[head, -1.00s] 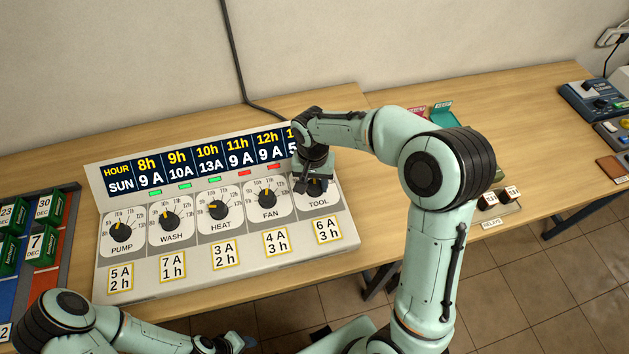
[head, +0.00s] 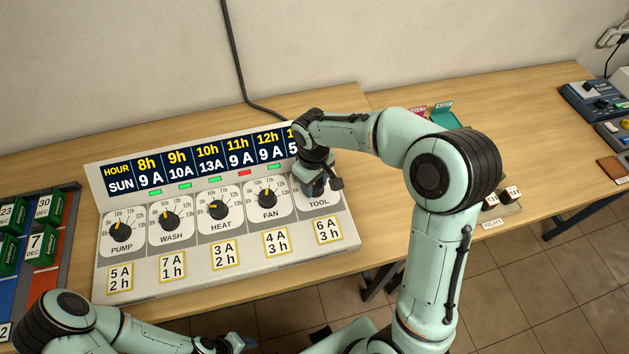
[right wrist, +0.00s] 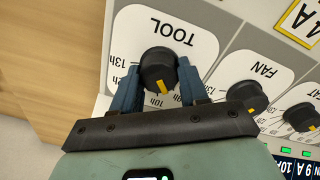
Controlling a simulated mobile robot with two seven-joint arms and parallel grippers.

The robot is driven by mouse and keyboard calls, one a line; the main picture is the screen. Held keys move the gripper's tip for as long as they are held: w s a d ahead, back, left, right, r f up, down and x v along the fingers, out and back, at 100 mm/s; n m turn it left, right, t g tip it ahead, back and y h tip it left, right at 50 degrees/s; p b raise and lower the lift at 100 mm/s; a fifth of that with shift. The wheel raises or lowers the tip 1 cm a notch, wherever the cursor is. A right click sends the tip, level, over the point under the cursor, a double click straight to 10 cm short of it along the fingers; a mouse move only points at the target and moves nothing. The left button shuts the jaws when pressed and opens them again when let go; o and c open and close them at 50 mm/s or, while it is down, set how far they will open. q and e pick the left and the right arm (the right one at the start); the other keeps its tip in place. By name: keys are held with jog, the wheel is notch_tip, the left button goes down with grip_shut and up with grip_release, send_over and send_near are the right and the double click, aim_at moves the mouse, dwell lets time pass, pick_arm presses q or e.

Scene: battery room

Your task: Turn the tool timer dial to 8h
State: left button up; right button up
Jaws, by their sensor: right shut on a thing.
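The TOOL timer dial (right wrist: 157,68) is a black knob with a yellow pointer, on the panel's right end. In the right wrist view, which shows the panel upside down, the pointer is near the 10h mark, slightly to its right. My right gripper (right wrist: 157,82) is shut on the dial, with a blue finger on either side. In the head view my right gripper (head: 318,188) covers most of the dial. The TOOL card (head: 328,231) below reads 6 A, 3 h. My left gripper (head: 240,342) is low at the bottom edge; its jaws are unclear.
The timer panel (head: 190,278) also carries PUMP (head: 120,229), WASH (head: 172,220), HEAT (head: 218,209) and FAN (head: 267,198) dials. Above them is an hour display (head: 190,161). A battery rack (head: 70,205) stands at left, relays (head: 500,198) at right.

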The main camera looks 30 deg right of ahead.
aim_at(314, 186)
pick_arm(q)
jog(key=shift+w+r, duration=0.3)
jog(key=shift+r, duration=0.1)
pick_arm(e)
jog(key=n, duration=0.6)
jog(key=shift+n, duration=0.3)
jog(key=o, duration=1.1)
jog(key=shift+c, duration=0.2)
jog(key=shift+r, duration=0.15)
pick_arm(q)
jog(key=shift+w+r+p, duration=0.8)
jog(key=shift+w+p, duration=0.05)
pick_arm(e)
notch_tip(314, 186, up, 13)
jog(key=shift+s+a, duration=0.15)
jog(key=shift+s, duration=0.05)
pick_arm(q)
jog(key=shift+s, duration=0.15)
